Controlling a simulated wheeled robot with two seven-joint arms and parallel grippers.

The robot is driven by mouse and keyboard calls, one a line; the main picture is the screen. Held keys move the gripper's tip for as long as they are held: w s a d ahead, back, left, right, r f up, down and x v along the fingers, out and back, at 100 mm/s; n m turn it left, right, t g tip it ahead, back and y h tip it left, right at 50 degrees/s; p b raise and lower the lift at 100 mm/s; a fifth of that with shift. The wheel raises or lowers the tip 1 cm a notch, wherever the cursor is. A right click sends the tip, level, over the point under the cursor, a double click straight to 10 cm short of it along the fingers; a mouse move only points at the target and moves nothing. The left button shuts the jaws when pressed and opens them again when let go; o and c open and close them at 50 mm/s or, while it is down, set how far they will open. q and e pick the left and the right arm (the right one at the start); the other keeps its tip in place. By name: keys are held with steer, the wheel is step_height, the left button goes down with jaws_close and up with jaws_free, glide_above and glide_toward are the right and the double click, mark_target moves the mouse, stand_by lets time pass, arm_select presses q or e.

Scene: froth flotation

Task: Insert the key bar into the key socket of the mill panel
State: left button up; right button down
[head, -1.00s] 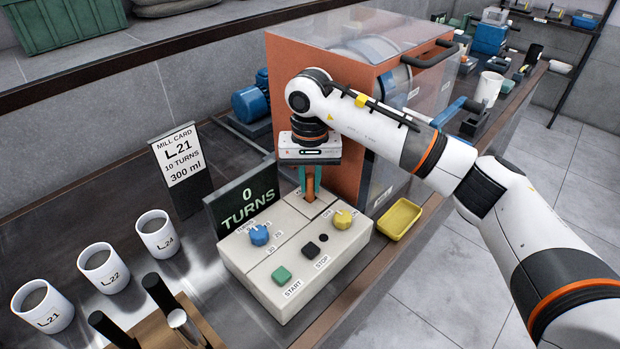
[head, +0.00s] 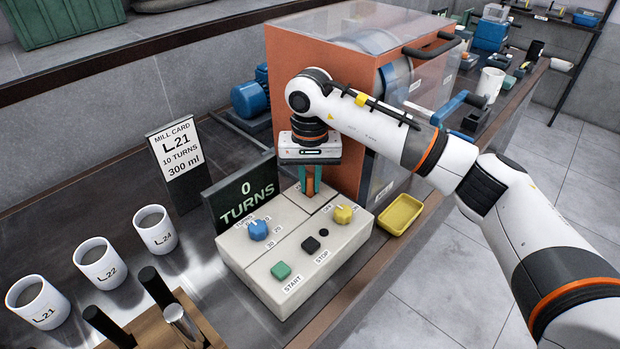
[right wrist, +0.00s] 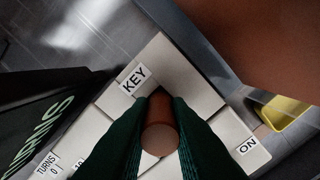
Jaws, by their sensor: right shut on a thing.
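The mill panel (head: 292,258) is a pale box on the bench with a blue knob, a yellow knob and START and STOP buttons. My right gripper (head: 310,192) points straight down over its back part, with green fingers shut on the copper-brown key bar (head: 311,182). In the right wrist view the key bar (right wrist: 160,130) shows its round top between the fingers, beside the KEY label (right wrist: 134,78). The key socket is hidden under the bar and fingers, so I cannot tell whether the bar's lower end is in it. My left gripper is not in view.
The TURNS display (head: 241,191) reads 0 and stands close left of the gripper. The orange mill housing (head: 318,80) rises right behind it. A yellow tray (head: 401,214) lies right of the panel. The mill card (head: 178,160) and several white cups (head: 155,230) stand left.

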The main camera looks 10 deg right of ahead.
steer(key=shift+f+b, duration=0.1)
steer(key=shift+b, duration=0.2)
stand_by(0.4)
steer(key=c, duration=1.3)
jaws_free()
